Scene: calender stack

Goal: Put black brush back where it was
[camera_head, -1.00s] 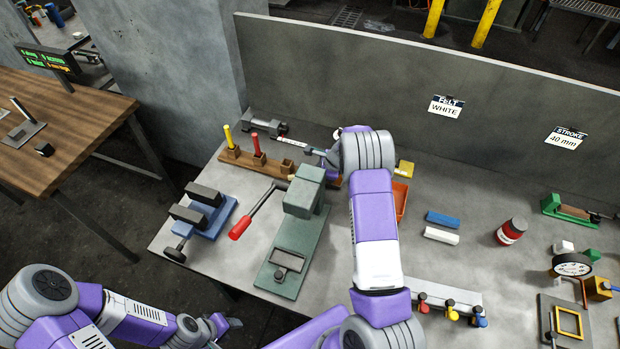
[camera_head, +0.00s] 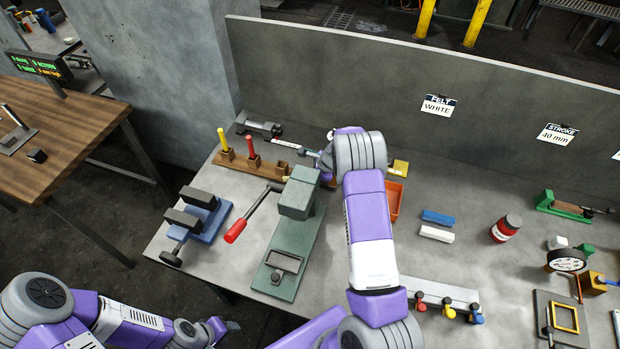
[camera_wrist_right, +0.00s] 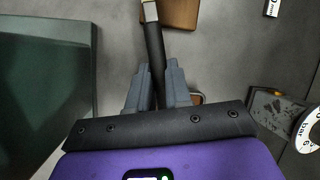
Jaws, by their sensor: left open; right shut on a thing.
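My right gripper (camera_wrist_right: 151,85) is shut on the black brush (camera_wrist_right: 154,45), a dark handle with a pale metal band at its top end in the right wrist view. In the head view my right arm hides the brush and most of that gripper. The wooden rack (camera_head: 238,162) stands at the back left of the bench, just left of my right wrist. It holds a yellow brush (camera_head: 223,139) and a red brush (camera_head: 250,146), with open sockets to their right. A brown wooden block (camera_wrist_right: 182,12) shows near the brush's top end. My left gripper (camera_head: 228,326) is open and empty at the bottom left.
A green press (camera_head: 297,196) with a red-handled lever (camera_head: 236,231) stands in front of the rack. A blue vise (camera_head: 204,217) is at the left bench edge. An orange bin (camera_head: 395,200) is right of my right arm. A grey wall panel (camera_head: 330,75) closes the back.

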